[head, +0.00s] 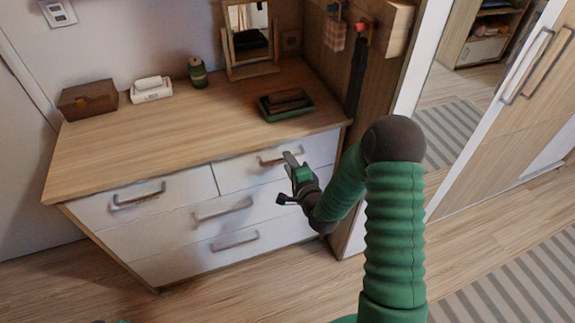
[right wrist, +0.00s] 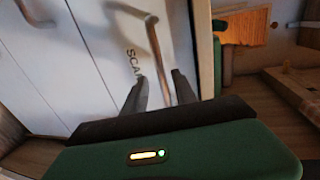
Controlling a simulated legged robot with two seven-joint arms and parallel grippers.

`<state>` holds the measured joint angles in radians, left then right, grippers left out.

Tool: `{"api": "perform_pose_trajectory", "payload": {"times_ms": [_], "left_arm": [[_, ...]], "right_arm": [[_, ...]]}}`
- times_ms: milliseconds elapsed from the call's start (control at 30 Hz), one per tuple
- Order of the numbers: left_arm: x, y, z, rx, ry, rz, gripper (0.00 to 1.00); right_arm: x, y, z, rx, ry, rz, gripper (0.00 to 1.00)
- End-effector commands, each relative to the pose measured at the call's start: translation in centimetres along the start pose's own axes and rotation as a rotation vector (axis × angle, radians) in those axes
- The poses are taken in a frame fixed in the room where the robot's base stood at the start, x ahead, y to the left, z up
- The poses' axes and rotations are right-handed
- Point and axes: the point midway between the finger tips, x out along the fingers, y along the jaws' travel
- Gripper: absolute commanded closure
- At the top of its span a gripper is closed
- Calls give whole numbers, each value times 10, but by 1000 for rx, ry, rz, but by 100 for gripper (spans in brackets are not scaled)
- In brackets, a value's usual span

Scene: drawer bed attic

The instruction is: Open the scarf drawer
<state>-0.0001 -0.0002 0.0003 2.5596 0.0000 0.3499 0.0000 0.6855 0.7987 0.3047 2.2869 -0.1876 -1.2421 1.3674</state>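The scarf drawer (head: 240,174) is the upper right drawer of the white-fronted dresser and looks shut. Part of its label, "SCA", shows in the right wrist view on the drawer front (right wrist: 105,45). Its metal bar handle (head: 268,161) also shows in the right wrist view (right wrist: 155,42). My right gripper (head: 291,160) is at the right end of this handle. In the right wrist view its two fingers (right wrist: 160,90) are apart, with the handle's lower end between them. I cannot tell whether they touch it. My left gripper is not in view.
The dresser top (head: 170,125) holds a brown box (head: 88,100), a white box (head: 151,90), a green jar (head: 197,73), a mirror (head: 250,40) and a green tray (head: 270,113). A wooden panel stands right of the dresser. The floor (head: 215,293) in front is clear.

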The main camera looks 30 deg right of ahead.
Motion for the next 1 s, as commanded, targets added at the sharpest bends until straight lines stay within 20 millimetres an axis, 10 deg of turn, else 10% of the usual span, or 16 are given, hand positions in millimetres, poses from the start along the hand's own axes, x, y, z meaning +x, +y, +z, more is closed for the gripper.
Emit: {"api": "perform_pose_trajectory", "payload": {"times_ms": [367,633,1000], "left_arm": [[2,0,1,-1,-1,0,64],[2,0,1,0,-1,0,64],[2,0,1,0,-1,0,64]], "right_arm": [[12,-1,2,-1,-1,0,67],[12,0,1,-1,-1,0,100],[12,1,-1,-1,4,3,100]]}}
